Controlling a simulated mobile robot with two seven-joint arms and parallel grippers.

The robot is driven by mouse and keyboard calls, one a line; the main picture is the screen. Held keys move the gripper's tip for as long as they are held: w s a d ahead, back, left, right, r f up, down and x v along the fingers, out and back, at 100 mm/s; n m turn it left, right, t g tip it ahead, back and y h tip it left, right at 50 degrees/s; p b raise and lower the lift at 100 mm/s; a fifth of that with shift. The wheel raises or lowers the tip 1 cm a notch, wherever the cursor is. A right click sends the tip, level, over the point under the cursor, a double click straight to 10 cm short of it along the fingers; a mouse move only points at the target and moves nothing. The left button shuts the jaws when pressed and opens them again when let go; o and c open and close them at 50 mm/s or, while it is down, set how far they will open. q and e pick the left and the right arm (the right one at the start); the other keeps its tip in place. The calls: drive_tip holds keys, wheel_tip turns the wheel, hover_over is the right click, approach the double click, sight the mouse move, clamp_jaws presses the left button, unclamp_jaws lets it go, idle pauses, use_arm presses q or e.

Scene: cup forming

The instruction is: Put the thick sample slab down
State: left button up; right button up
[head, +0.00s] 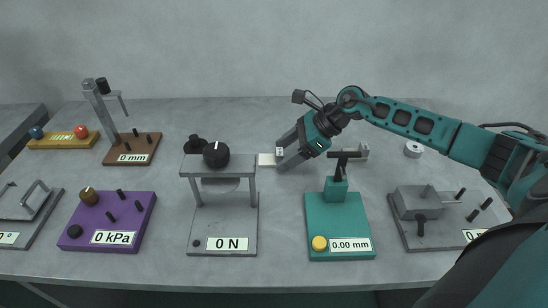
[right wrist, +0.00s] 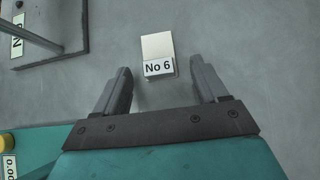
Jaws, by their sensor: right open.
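A pale slab labelled "No 6" (right wrist: 157,48) lies flat on the grey table in the right wrist view. In the head view the pale slab (head: 266,160) shows just left of my right gripper's fingers, partly hidden by them. My right gripper (head: 283,157) is open, low over the table at the back middle. In the right wrist view its two fingers stand apart on either side of the slab's near end, with a gap on each side. The slab's thickness is hard to judge from above. My left gripper is not in view.
The grey 0 N press (head: 225,235) stands left of my right gripper, and the teal 0.00 mm gauge (head: 340,225) stands in front of it. A small pale block (head: 362,152) sits behind the gauge. A white roll (head: 413,149) lies further right. Bare table surrounds the slab.

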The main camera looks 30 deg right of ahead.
drive_tip(key=shift+c, duration=0.2)
drive_tip(key=c, duration=1.2)
